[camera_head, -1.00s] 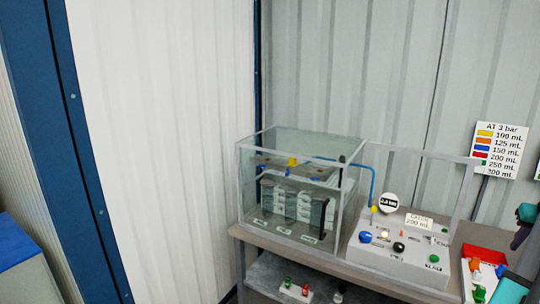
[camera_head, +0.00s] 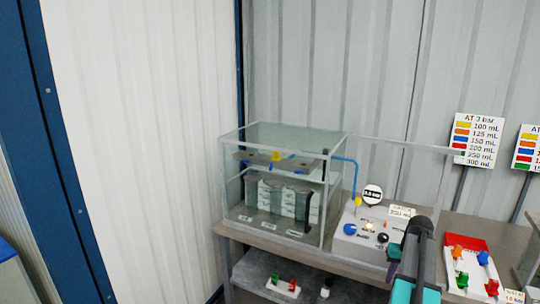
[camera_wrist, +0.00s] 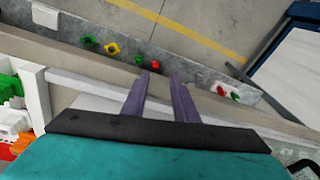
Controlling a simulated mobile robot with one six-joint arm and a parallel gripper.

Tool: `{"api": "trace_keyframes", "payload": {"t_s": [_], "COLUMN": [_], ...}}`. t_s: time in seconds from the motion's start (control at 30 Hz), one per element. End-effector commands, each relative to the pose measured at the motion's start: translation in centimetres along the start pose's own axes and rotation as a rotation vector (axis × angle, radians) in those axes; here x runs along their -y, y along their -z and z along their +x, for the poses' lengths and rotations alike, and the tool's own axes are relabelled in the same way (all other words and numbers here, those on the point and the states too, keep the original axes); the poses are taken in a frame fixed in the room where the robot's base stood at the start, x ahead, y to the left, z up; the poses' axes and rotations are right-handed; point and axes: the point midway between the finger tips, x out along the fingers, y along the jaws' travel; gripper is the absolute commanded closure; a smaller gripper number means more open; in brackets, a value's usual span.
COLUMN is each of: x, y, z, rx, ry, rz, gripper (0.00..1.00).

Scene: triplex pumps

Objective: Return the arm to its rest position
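My gripper (camera_wrist: 159,76) shows in the wrist view with its two purple-grey fingers apart and nothing between them. It points down past the bench edge, with the lower shelf and floor beyond its tips. In the head view my teal and black arm (camera_head: 415,262) stands in front of the right part of the grey control panel (camera_head: 358,245).
A glass tank (camera_head: 285,185) stands on the bench, left of the panel. A red-backed tray (camera_head: 466,243) with coloured pieces lies right of my arm. Small coloured parts (camera_head: 284,284) sit on the lower shelf. A colour chart (camera_head: 477,140) stands behind.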

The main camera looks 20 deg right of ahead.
Motion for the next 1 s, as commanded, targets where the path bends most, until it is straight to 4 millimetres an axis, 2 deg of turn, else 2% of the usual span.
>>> {"api": "trace_keyframes", "payload": {"t_s": [0.03,0.1,0.27,0.5,0.8,1.0], "x": [1.9,4.2,9.2,16.0,23.0,26.6], "y": [-0.9,-1.8,-4.3,-9.4,-17.5,-23.7], "z": [2.2,4.5,9.7,16.6,24.1,28.3], "rx": [0.022,0.047,0.104,0.19,0.297,0.367], "ry": [0.006,0.012,0.02,0.022,0.008,-0.011], "rz": [-0.018,-0.038,-0.083,-0.156,-0.249,-0.313], "gripper": [0.73,0.73,0.73,0.73,0.73,0.73]}}
